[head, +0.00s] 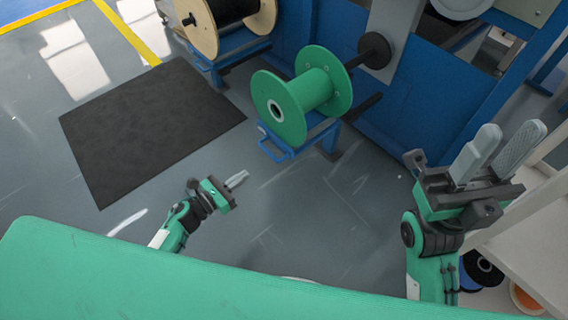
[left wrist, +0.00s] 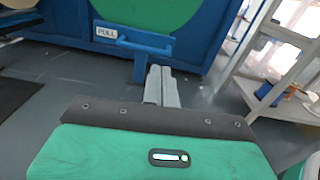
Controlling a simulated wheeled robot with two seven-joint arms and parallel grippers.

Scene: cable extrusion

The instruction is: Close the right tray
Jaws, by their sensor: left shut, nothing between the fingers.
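The right tray is blue, with a handle (head: 275,152) at its front, and carries a green spool (head: 283,112). It sticks out from the blue machine, in the upper middle of the head view. In the left wrist view the tray handle (left wrist: 146,43) is near the top, beside a "PULL" label (left wrist: 107,33), with the green spool cut off above. My left gripper (head: 240,179) is shut and empty, in front of the tray and apart from it; its fingers (left wrist: 162,75) point toward the tray. My right gripper (head: 510,135) is open and empty at the right, away from the tray.
A second blue tray (head: 240,55) with a wooden spool (head: 205,30) stands to the left. A black mat (head: 145,125) lies on the grey floor. White shelving (head: 535,225) with spools stands close to my right gripper. The floor before the right tray is clear.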

